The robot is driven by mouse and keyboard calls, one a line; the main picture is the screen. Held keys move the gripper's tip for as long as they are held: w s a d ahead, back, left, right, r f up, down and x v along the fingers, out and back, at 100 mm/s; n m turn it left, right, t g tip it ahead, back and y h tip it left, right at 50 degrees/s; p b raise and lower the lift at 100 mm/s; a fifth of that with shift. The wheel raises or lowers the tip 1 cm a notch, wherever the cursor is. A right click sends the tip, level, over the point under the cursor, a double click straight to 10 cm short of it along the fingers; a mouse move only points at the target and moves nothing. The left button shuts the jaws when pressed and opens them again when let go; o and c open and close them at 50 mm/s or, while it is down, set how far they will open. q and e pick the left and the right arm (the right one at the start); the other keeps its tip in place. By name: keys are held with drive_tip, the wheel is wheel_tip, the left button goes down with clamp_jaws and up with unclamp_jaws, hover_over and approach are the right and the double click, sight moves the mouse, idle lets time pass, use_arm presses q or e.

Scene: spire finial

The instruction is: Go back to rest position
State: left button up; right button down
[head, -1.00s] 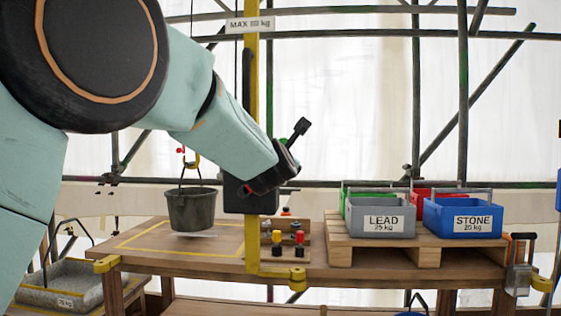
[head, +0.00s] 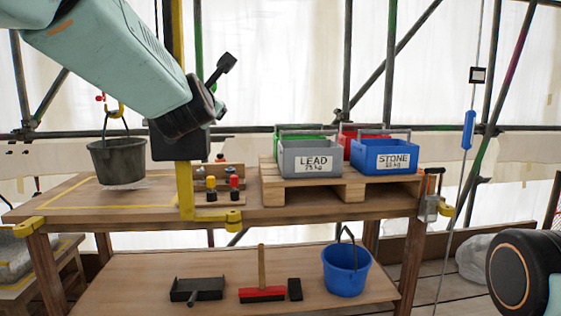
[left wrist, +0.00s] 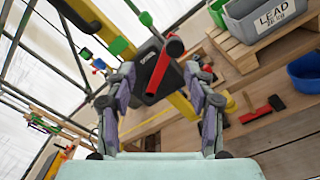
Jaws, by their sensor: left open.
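My left arm comes in from the upper left in the head view, its wrist (head: 190,112) in front of the yellow post and just above the black box (head: 180,144) on it. The wrist hides the left gripper there. In the left wrist view my left gripper (left wrist: 159,76) is open, with its two fingers spread. The black box (left wrist: 150,85) with a red handle (left wrist: 166,62) shows beyond and between the fingers. I see nothing held. Part of my right arm (head: 520,272) shows at the lower right; its gripper is not in view.
A dark bucket (head: 117,160) hangs from a yellow hook above the workbench (head: 240,212). Grey LEAD (head: 312,160) and blue STONE (head: 385,157) crates sit on a pallet. A blue bucket (head: 346,270) and a red-headed tool (head: 262,293) are on the lower shelf.

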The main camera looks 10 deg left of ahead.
use_arm(q)
drive_tip(key=s+f+m+g+h, duration=0.1)
drive_tip(key=s+f+m+g, duration=0.15)
drive_tip(key=f+m, duration=1)
drive_tip(key=s+f+m+g+h, duration=0.15)
drive_tip(key=s+f+m, duration=0.25)
drive_tip(key=f+m, duration=0.85)
drive_tip(key=s+f+m+g+h, duration=0.1)
drive_tip(key=s+f+m+g, duration=0.15)
drive_tip(key=s+f, duration=0.55)
drive_tip(key=s+f+m+g, duration=0.1)
drive_tip(key=s+f+g, duration=0.25)
drive_tip(key=f, duration=0.95)
drive_tip(key=s+f+g, duration=0.2)
drive_tip(key=s+f, duration=0.3)
drive_tip(key=s, duration=0.5)
drive_tip(key=s+f+m+g+p, duration=0.1)
drive_tip(key=s+f+g, duration=0.2)
drive_tip(key=s, duration=0.8)
drive_tip(key=s+f+m+g, duration=0.1)
drive_tip(key=s+f+g, duration=0.1)
drive_tip(key=s+f, duration=0.6)
drive_tip(key=s+d+h, duration=0.1)
drive_tip(key=s, duration=0.1)
drive_tip(key=shift+s, duration=0.4)
drive_tip(key=shift+a, duration=0.1)
